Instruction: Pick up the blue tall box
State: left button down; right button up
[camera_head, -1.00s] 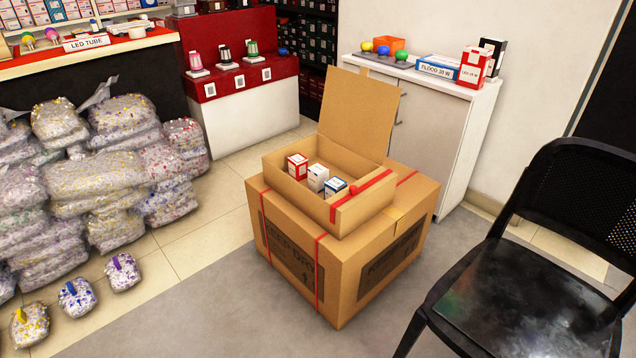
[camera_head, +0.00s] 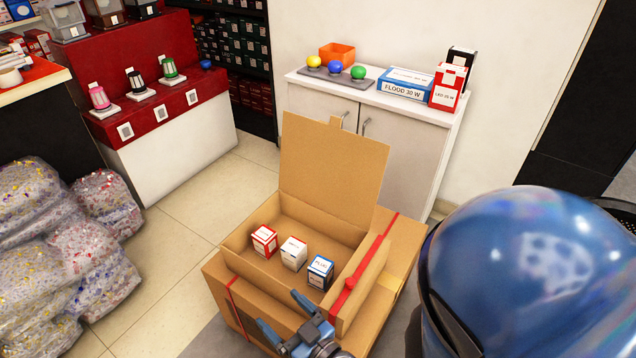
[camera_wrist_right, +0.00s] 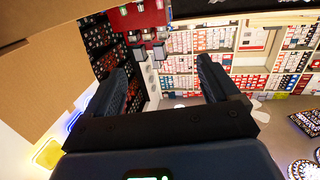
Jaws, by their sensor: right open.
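The blue tall box (camera_head: 320,272) is a small blue and white carton standing inside the open cardboard box (camera_head: 240,262). It is the rightmost of three small cartons; a white one (camera_head: 294,253) and a red one (camera_head: 265,241) stand to its left. My right gripper (camera_head: 283,312) is at the near side of the cardboard box, below the blue box in the picture and apart from it. Its fingers are spread with nothing between them, as the right wrist view (camera_wrist_right: 160,78) also shows. The blue box is not seen in that wrist view. My left gripper is not in view.
The cardboard box's raised flap (camera_head: 330,170) stands behind the cartons, and its side walls surround them. It rests on a larger carton (camera_head: 215,280). A white cabinet (camera_head: 410,135) stands behind. Filled bags (camera_head: 100,250) lie at the left. Tiled floor (camera_head: 180,225) is clear between.

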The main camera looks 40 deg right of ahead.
aim_at(321, 265)
jog(key=w+a+r+m+g+p, duration=0.1)
jog(key=w+r+g+p, duration=0.2)
jog(key=w+p, duration=0.55)
jog(key=w+d+f+m+g+h+p, duration=0.1)
jog(key=d+m+g+h+p, duration=0.1)
jog(key=w+d+f+m+g+h+p, duration=0.1)
jog(key=w+d+m+g+h+p, duration=0.1)
jog(key=w+d+f+m+g+h+p, duration=0.1)
jog(key=d+m+g+p, duration=0.1)
jog(key=shift+w+m+h, duration=0.2)
jog(key=shift+m+h, duration=0.2)
jog(key=s+d+f+m+g+h, duration=0.1)
jog(key=d+m+g, duration=0.1)
jog(key=d, duration=0.1)
jog(key=s+d+f+m+g+h, duration=0.1)
jog(key=s+d+f+m+g, duration=0.1)
jog(key=m, duration=0.1)
jog(key=s+d+f+m+g+h, duration=0.1)
jog(key=s+d+f+m+h, duration=0.1)
jog(key=d, duration=0.1)
jog(key=shift+s+d+g, duration=0.2)
jog(key=shift+d+g, duration=0.1)
jog(key=shift+g, duration=0.1)
jog(key=shift+b+x, duration=0.35)
jog(key=shift+x, duration=2.85)
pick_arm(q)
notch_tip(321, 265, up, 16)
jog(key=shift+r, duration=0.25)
pick_arm(e)
jog(key=shift+s+d, duration=0.1)
